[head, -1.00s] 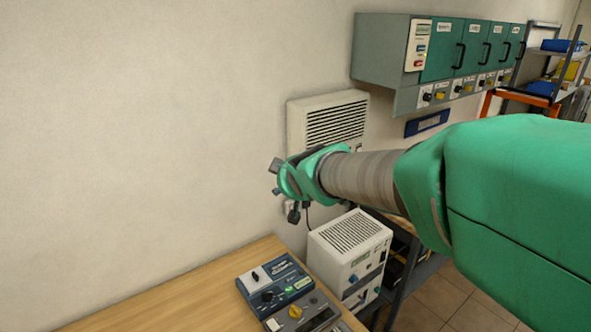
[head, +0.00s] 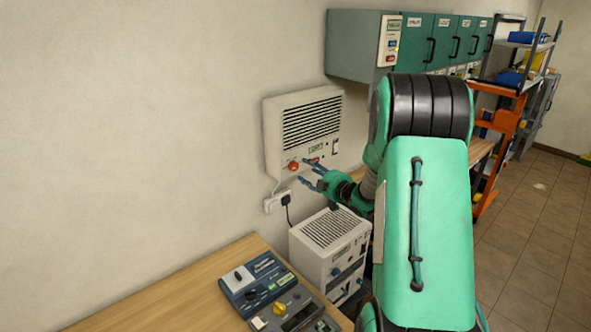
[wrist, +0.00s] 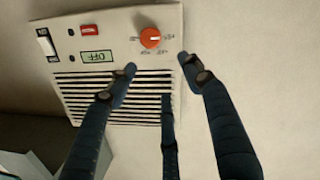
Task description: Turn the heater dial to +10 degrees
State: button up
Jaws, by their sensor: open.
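The heater (head: 271,135) is a white wall box with dark vent slats. Its orange-red dial (head: 293,166) is at the lower left of its front in the head view. In the wrist view the heater (wrist: 110,15) appears upside down, and the dial (wrist: 150,38) shows a pale pointer line and small scale marks too small to read. My gripper (head: 309,172) is open and empty, close to the heater's lower front, beside the dial. In the wrist view its dark blue fingers (wrist: 158,75) are spread, with tips below the dial and apart from it.
The heater also has a small display (wrist: 96,57) reading OFF, a red switch (wrist: 90,30) and a white rocker (wrist: 46,43). A wall socket with plug (head: 277,201) is beneath. A white unit (head: 315,265) and a blue control box (head: 240,283) stand below. Green cabinets (head: 355,45) hang behind.

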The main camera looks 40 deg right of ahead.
aim_at(296, 168)
jog(key=s+d+f+n+t+y, duration=0.1)
jog(key=s+d+f, duration=0.2)
jog(key=f, duration=0.1)
jog(key=shift+s+f+y, duration=0.3)
jog(key=shift+f+y, duration=0.05)
jog(key=shift+y, duration=0.05)
jog(key=shift+w, duration=0.15)
jog(key=w+b, duration=0.1)
jog(key=w, duration=1.2)
jog(key=shift+w, duration=0.25)
jog(key=shift+c, duration=0.2)
jog(key=c, duration=1.1)
